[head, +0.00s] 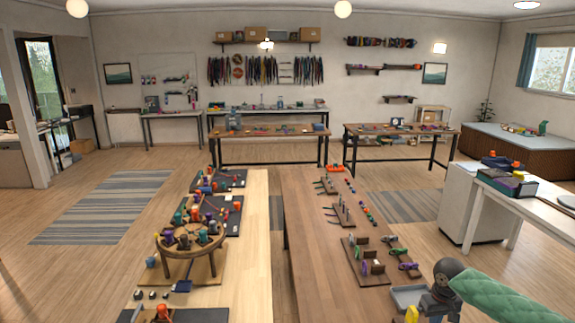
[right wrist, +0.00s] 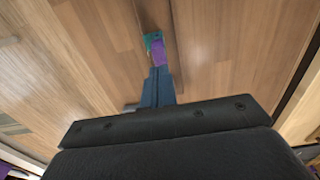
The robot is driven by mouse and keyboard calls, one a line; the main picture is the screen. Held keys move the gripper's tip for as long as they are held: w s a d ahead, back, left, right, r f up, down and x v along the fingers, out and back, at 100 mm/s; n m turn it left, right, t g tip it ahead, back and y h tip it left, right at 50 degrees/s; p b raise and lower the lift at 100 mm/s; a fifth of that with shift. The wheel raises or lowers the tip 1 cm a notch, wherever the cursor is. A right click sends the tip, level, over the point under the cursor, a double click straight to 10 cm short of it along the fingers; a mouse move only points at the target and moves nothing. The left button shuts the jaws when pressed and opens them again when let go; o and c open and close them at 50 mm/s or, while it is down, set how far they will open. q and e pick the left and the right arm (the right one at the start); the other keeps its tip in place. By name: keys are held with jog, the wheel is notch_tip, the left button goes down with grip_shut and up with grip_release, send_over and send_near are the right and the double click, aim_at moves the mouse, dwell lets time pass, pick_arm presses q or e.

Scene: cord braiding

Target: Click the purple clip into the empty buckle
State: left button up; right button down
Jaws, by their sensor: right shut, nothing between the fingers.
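In the right wrist view, a purple clip (right wrist: 158,54) with a teal part (right wrist: 153,38) lies just beyond my right gripper's fingertips. My right gripper (right wrist: 157,73) has blue fingers, shut and empty; I cannot tell whether they touch the clip. In the head view, a dark board (head: 352,250) on the brown table carries wooden blocks and small green and purple pieces. Another purple and green piece (head: 408,266) lies to its right. The pieces are too small to tell which buckle is empty. My left gripper is not in view.
The brown table (head: 310,265) has more boards with upright pieces farther back. The pale table (head: 255,245) at left holds a round wooden stand (head: 190,243) with colored spools. A grey tray (head: 408,297) is near my right arm. The brown table's left front is clear.

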jog(key=shift+r+p, duration=1)
jog(key=shift+r, duration=0.4)
notch_tip(320, 180, up, 2)
